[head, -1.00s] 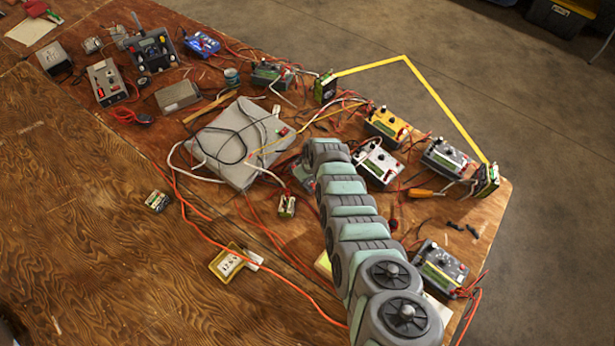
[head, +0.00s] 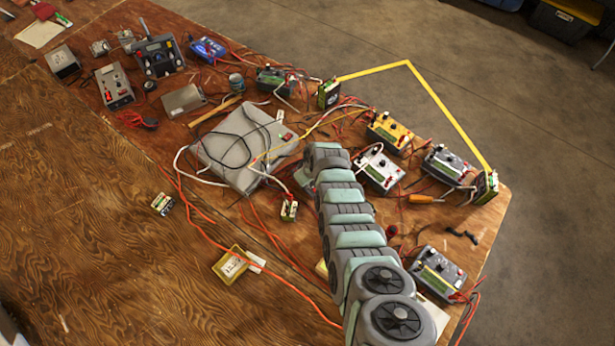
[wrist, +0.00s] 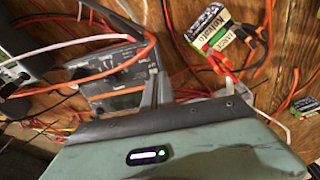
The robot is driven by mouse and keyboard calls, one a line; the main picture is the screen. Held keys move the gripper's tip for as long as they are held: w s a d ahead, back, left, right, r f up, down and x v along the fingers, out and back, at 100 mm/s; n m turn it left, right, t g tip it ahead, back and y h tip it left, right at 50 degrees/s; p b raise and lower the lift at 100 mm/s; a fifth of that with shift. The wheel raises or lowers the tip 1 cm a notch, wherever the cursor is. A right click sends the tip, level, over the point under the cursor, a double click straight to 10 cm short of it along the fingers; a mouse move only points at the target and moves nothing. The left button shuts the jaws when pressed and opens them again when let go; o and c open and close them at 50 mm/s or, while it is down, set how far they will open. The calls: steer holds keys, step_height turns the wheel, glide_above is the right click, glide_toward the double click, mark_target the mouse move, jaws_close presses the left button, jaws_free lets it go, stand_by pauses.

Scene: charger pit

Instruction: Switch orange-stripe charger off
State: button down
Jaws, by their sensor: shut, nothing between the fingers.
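A dark grey charger (wrist: 105,62) with an orange stripe (wrist: 122,91) shows in the wrist view, just beyond my gripper's body. Red and black wires cross over it. My gripper (wrist: 158,82) is shut and empty, its grey fingers at the charger's right side; I cannot tell whether they touch it. The charger's switch cannot be made out. In the head view my arm covers the gripper and most of that spot.
A battery pack (wrist: 218,35) with wires lies right of the gripper. In the head view, a white charger (head: 378,170), a yellow charger (head: 390,132) and a grey box (head: 238,150) stand around my arm, among loose cables. Bare wood (head: 90,250) lies at left.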

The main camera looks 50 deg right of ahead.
steer(key=shift+s+d+r, duration=0.2)
steer(key=shift+s+r, duration=0.2)
steer(key=shift+r, duration=0.4)
steer(key=shift+d+r, duration=0.1)
steer(key=shift+r, duration=0.25)
steer(key=b+v, duration=0.1)
steer(key=v, duration=0.8)
steer(key=shift+s+r, duration=0.2)
